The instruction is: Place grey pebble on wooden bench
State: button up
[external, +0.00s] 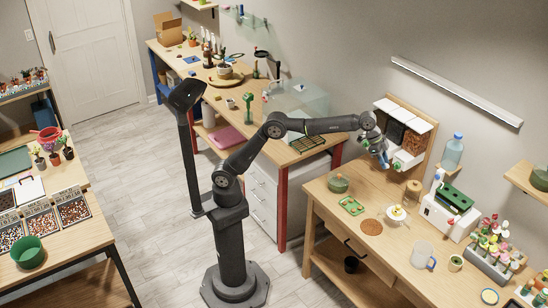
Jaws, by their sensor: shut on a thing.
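My gripper (384,160) is at the end of the outstretched arm, above the right-hand wooden bench (394,246), in front of the wall dispenser. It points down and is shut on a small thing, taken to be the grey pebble. The thing is too small and too hidden by the fingers to make out clearly. The gripper is apart from the bench top, with free air beneath it.
The dispenser (418,124) stands close behind my gripper.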

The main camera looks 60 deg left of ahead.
jog(key=s+d+m, duration=0.1)
jog(key=s+d, duration=1.4)
jog(key=s, duration=0.4)
notch_tip(320, 180, down, 24)
jog(key=shift+w+r+g, duration=0.25)
jog(key=shift+w+g, duration=0.05)
jog(key=w+f, duration=0.2)
jog(key=w, duration=0.2)
jog(key=w+f, duration=0.5)
jog(key=w, duration=0.2)
jog(key=shift+w+a+f, duration=0.25)
jog(key=shift+w+f, duration=0.05)
jog(key=shift+f, duration=0.1)
grip_shut()
jog(key=shift+f, duration=2)
jog(key=o, duration=1)
grip_release()
jog(key=shift+o, duration=0.2)
jog(key=v, duration=1.2)
jog(key=shift+a, duration=0.2)
